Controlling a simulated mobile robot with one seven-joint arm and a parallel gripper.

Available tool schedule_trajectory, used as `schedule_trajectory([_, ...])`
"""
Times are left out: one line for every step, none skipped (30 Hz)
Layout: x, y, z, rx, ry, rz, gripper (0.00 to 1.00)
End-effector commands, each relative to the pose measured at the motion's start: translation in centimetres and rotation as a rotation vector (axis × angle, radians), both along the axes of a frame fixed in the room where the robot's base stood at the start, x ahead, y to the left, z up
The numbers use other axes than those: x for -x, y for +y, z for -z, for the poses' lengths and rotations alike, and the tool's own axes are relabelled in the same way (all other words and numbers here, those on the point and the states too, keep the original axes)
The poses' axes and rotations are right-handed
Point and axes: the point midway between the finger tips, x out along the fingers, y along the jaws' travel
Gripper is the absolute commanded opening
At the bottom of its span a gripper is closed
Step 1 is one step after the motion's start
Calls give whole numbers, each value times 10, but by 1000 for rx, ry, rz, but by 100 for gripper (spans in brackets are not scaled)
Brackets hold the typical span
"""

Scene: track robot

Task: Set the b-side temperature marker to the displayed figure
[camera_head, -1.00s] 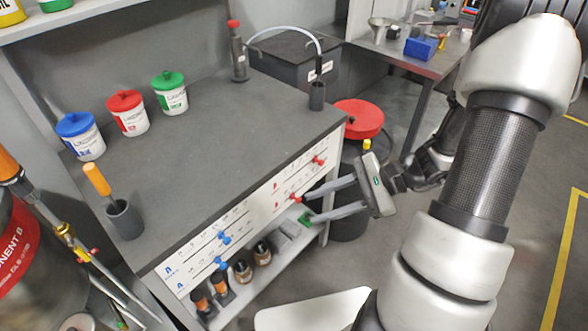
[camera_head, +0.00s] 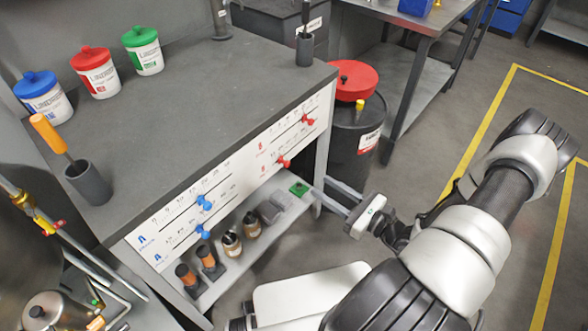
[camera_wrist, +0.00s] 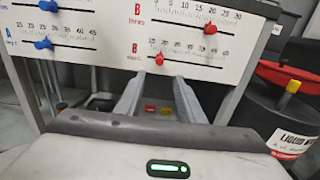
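The panel on the front of the workbench carries slider scales. The lower B scale has a red marker (camera_head: 284,161), left of the middle of its row; it also shows in the wrist view (camera_wrist: 159,59), near the scale's low end. The upper B scale has another red marker (camera_wrist: 211,28), further right. The B labels are too small to read fully. My gripper (camera_head: 320,187) is open and empty. Its spread fingers (camera_wrist: 157,80) point at the panel and sit below the lower red marker, apart from it. I see no displayed figure in these views.
Blue markers (camera_head: 204,202) sit on the A scales at left. The shelf below holds bottles (camera_head: 232,243) and a green item (camera_head: 299,188). A black drum with a red lid (camera_head: 354,80) stands right of the bench. Open floor lies at right.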

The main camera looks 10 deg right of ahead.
Motion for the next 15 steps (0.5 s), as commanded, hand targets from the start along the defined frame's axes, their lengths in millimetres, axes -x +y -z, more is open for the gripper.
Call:
schedule_trajectory([-9,8,1,-1,-1,-4,35])
schedule_trajectory([-14,12,1,0,-2,-5,35])
schedule_trajectory([-22,17,1,0,-2,-4,35])
schedule_trajectory([-27,21,1,-1,-1,-5,35])
schedule_trajectory([-32,25,1,-1,-1,-5,35])
schedule_trajectory([-40,30,1,0,-2,-4,35])
schedule_trajectory([-45,34,1,-1,-2,-4,35])
schedule_trajectory([-50,38,1,-1,-1,-5,35])
schedule_trajectory([-57,43,1,-1,-1,-4,35])
schedule_trajectory([-61,46,1,-1,-1,-5,35])
schedule_trajectory([-66,49,1,-1,-1,-4,35])
schedule_trajectory([-72,54,1,-1,-1,-4,35])
schedule_trajectory([-75,56,1,0,0,-3,35])
schedule_trajectory([-79,59,1,0,0,-3,35])
schedule_trajectory([-84,62,1,0,-1,-4,35])
